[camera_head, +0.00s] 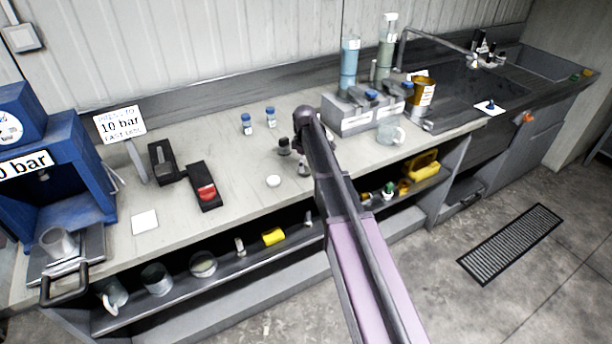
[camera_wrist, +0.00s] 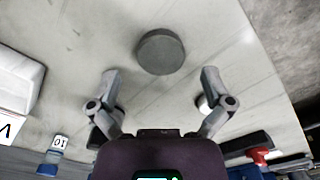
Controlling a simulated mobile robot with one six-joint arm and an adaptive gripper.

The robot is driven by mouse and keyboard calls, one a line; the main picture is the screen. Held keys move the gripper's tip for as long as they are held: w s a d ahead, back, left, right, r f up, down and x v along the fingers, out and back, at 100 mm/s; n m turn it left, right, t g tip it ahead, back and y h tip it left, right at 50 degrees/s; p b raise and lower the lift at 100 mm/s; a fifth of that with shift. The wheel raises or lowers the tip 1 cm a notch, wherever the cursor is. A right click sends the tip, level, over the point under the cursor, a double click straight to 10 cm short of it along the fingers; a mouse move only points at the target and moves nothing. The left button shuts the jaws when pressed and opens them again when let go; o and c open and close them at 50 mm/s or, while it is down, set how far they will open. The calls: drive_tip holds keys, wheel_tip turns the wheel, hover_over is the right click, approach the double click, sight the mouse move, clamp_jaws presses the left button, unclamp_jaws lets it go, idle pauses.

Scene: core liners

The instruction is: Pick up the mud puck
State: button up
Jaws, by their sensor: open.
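The mud puck appears to be the dark grey round disc (camera_wrist: 160,52) lying flat on the pale worktop in the wrist view. My gripper (camera_wrist: 160,75) is open, its two fingers spread apart on either side and just short of the disc. Nothing is between the fingers, and I see no contact with the disc. In the head view my gripper (camera_head: 295,160) hangs over the worktop, partly covered by my arm. The dark disc does not show in the head view; my arm probably hides it.
A small white disc (camera_head: 273,181) lies left of my gripper. Two blue-capped bottles (camera_head: 247,124) stand behind it. A black device with a red part (camera_head: 205,187) lies left, and a grey box (camera_head: 350,116) stands right. The worktop (camera_head: 240,205) ends at a front edge above shelves.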

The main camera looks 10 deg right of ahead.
drive_tip(key=shift+f+b, duration=0.9)
drive_tip(key=shift+f, duration=0.35)
drive_tip(key=c, duration=1.1)
